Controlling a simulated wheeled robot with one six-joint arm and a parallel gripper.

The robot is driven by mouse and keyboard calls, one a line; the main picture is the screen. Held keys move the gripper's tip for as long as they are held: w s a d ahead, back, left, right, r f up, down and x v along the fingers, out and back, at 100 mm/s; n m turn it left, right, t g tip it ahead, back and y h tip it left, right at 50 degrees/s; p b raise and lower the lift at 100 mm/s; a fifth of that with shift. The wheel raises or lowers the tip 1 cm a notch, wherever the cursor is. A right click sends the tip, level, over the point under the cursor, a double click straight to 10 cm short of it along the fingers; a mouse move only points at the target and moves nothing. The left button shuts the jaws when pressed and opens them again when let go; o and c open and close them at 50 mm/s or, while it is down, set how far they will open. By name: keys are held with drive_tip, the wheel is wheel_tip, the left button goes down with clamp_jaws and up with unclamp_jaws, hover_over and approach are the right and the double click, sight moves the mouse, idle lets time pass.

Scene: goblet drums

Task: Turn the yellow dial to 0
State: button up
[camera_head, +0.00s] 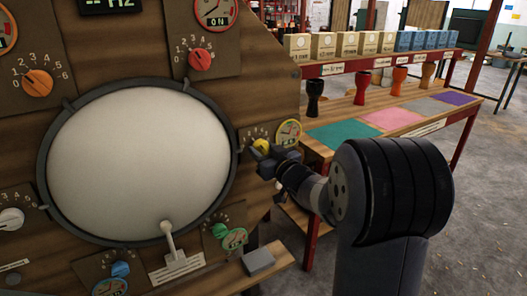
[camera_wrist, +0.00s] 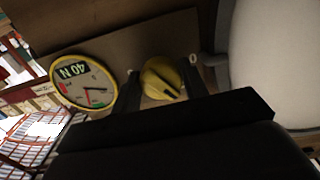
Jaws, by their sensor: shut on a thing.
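The yellow dial (camera_head: 263,145) is on a small brown panel at the right edge of the wooden board, partly hidden by my gripper (camera_head: 264,157). In the wrist view the yellow dial (camera_wrist: 160,75) sits between the two dark fingers of my gripper (camera_wrist: 161,84), which is shut on it. A dark mark shows on the dial's lower side. A small white 0 is printed near the right finger; the rest of the scale is mostly hidden. The yellow-rimmed gauge (camera_wrist: 84,82) beside it shows "40 N"; it also appears in the head view (camera_head: 288,133).
A large white drumhead (camera_head: 140,160) with a dark rim lies just left of the dial. Red (camera_head: 200,59), orange (camera_head: 38,83), green (camera_head: 220,230), blue (camera_head: 121,269) and white (camera_head: 11,219) dials surround it. A table with goblet drums and colored mats (camera_head: 345,133) stands behind to the right.

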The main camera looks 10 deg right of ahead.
drive_tip(key=shift+n, duration=0.3)
drive_tip(key=n+b, duration=0.2)
drive_tip(key=shift+f+n, duration=0.1)
drive_tip(key=shift+n, duration=0.3)
drive_tip(key=n+b, duration=0.2)
drive_tip(key=n, duration=0.1)
drive_tip(key=shift+n+b, duration=0.3)
drive_tip(key=shift+b, duration=0.05)
drive_tip(key=n+b, duration=0.2)
drive_tip(key=n, duration=0.2)
drive_tip(key=shift+n, duration=0.3)
drive_tip(key=shift+r+b, duration=0.2)
drive_tip(key=shift+b, duration=0.1)
drive_tip(key=o, duration=0.9)
drive_tip(key=shift+o, duration=0.2)
drive_tip(key=shift+d, duration=0.1)
drive_tip(key=p+v, duration=0.1)
drive_tip(key=v, duration=0.9)
drive_tip(key=shift+s+p, duration=0.3)
drive_tip(key=shift+s, duration=0.1)
